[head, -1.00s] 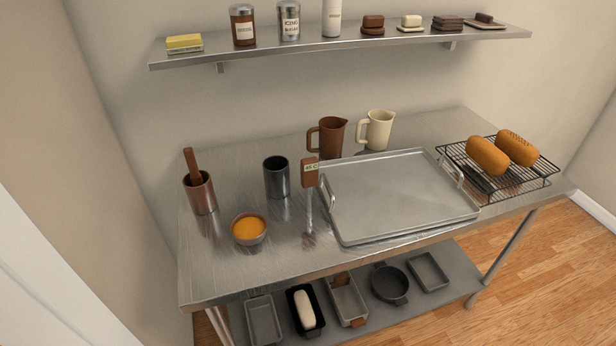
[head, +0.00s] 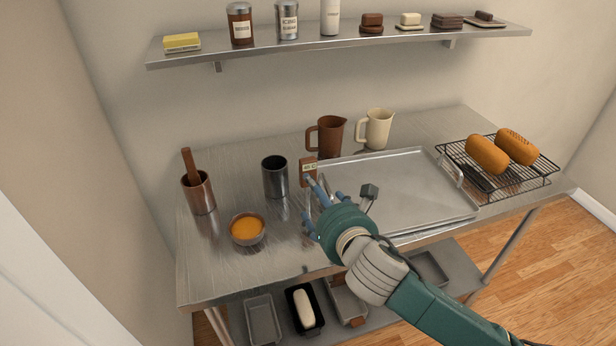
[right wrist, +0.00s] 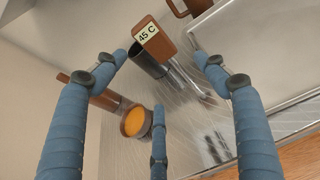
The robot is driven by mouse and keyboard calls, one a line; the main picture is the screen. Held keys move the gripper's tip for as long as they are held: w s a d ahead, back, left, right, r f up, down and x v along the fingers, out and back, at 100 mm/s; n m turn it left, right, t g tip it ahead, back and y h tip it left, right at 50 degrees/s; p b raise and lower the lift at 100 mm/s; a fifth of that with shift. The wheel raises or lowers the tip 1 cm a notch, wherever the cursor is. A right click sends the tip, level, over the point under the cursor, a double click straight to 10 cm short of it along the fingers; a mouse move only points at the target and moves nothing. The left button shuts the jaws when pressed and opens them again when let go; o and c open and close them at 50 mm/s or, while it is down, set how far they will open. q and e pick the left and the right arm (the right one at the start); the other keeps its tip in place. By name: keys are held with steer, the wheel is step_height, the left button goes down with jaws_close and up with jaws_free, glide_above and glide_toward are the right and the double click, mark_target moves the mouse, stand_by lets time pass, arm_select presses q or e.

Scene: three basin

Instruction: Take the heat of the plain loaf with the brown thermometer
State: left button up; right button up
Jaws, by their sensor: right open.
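The brown thermometer (head: 308,168) stands upright on the steel table, left of the big tray. In the right wrist view its brown head (right wrist: 158,42) reads 45 C, with a thin metal probe below. My right gripper (head: 318,200) is open just in front of it, its fingers pointing towards it; in the right wrist view the head lies between the spread fingers (right wrist: 160,68). The plain loaf (head: 487,154) lies on the black wire rack (head: 548,172) at the right, beside a scored loaf (head: 516,146). My left gripper is not in view.
A dark can (head: 275,178), an orange-filled bowl (head: 247,230) and a copper pot (head: 199,194) stand left of the thermometer. Brown (head: 332,136) and cream (head: 378,128) jugs stand behind. The low tray (head: 420,185) lies between thermometer and rack. A wall shelf (head: 330,45) hangs above.

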mark_target(305, 188)
steer(key=w+a, duration=0.1)
steer(key=w, duration=0.2)
steer(key=w+a+f+n+p, duration=0.1)
steer(key=w, duration=0.2)
steer(key=w+a+n+p, duration=0.1)
steer(key=w, duration=0.3)
steer(key=shift+a+f, duration=0.15)
steer(key=shift+f, duration=0.05)
steer(key=shift+w+a+f, duration=0.15)
steer(key=shift+w+f, duration=0.05)
steer(key=shift+w, duration=0.25)
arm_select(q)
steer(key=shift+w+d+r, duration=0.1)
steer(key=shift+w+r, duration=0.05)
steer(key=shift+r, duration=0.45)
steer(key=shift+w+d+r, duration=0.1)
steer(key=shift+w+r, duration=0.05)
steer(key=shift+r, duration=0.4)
arm_select(e)
steer(key=shift+s, duration=0.1)
steer(key=c, duration=1.3)
